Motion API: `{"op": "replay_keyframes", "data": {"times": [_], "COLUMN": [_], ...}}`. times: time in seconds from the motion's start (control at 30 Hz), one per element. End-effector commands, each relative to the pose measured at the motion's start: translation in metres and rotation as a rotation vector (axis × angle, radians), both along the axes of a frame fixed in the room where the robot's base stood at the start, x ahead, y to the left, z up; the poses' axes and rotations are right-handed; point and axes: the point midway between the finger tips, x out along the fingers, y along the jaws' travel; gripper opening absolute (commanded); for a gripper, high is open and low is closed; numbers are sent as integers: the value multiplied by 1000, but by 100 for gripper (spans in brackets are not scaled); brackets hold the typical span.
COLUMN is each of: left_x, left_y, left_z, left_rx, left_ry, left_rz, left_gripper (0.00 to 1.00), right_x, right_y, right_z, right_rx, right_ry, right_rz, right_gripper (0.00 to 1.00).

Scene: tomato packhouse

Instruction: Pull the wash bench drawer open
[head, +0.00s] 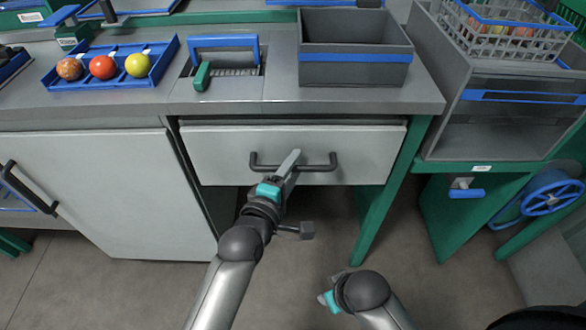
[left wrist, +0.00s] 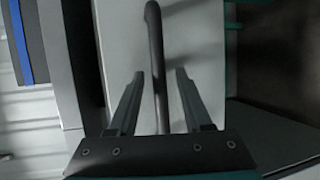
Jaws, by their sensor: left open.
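The wash bench drawer (head: 225,150) is a pale grey front under the counter, with a thin dark gap above it. Its dark bar handle (head: 318,167) runs across the front; it also shows in the left wrist view (left wrist: 155,50). My left gripper (head: 291,163) is at the middle of the handle. In the left wrist view the two open fingers (left wrist: 158,80) stand on either side of the bar, with a gap on each side. My right gripper (head: 328,287) is low in the head view, away from the drawer, and its fingers are mostly hidden.
On the counter stand a dark grey bin (head: 355,72), a blue tray (head: 65,85) with three tomatoes and a blue-handled fixture (head: 225,42). A cabinet door (head: 90,190) is at left. A green leg (head: 380,210) stands right of the drawer. The floor below is clear.

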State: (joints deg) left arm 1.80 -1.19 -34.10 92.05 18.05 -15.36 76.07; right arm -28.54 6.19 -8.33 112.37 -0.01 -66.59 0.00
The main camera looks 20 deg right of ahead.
Motion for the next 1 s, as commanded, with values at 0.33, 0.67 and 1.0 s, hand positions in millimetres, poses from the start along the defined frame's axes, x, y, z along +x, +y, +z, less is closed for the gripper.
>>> {"op": "replay_keyframes", "data": {"times": [0.33,0.67,1.0], "left_x": [0,0,0], "left_y": [0,0,0], "left_z": [0,0,0], "left_rx": [0,0,0], "left_ry": [0,0,0], "left_rz": [0,0,0], "left_gripper": [40,2,0], "right_x": [0,0,1], "right_y": [0,0,0], "right_z": [1,1,1], "right_rx": [0,0,0], "right_ry": [-1,-1,-2], "right_rz": [0,0,0], "right_gripper": [50,50,50]}}
